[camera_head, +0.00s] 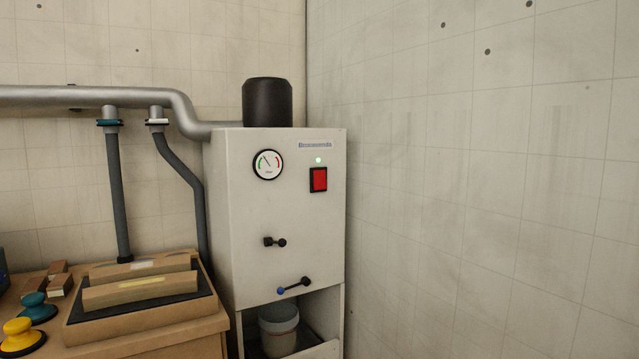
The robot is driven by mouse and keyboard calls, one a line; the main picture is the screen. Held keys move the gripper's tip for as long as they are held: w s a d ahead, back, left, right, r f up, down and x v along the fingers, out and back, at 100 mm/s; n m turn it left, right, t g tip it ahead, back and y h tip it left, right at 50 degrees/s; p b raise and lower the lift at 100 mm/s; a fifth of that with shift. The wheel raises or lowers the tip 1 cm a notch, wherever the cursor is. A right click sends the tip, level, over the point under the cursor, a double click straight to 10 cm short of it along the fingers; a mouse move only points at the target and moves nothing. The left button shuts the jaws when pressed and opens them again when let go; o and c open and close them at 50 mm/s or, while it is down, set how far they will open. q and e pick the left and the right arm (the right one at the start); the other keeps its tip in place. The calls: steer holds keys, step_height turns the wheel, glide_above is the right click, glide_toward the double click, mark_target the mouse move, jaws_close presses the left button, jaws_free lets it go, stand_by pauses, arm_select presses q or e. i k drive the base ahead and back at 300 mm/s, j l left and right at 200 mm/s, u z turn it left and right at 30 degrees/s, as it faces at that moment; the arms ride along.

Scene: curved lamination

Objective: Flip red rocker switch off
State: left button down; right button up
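The red rocker switch (319,179) sits in a black frame on the upper right front of a tall light-grey cabinet (240,220). A small green light (318,160) glows just above the switch. Which way the rocker is tilted is too small to tell. Neither of my grippers is in the head view, and nothing touches or covers the switch.
A round gauge (267,164) and a dark handle (275,242) are on the cabinet front, with a blue-tipped lever (294,286) lower down. A bucket (279,328) stands in the open bottom bay. A wooden bench (190,343) adjoins at left; a wall rises at right.

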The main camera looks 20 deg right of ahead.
mark_target(320, 182)
steer(key=i+l+z, duration=0.1)
steer(key=i, duration=0.9)
steer(key=i+l, duration=0.15)
steer(key=i, duration=0.85)
steer(key=k+l+z, duration=0.05)
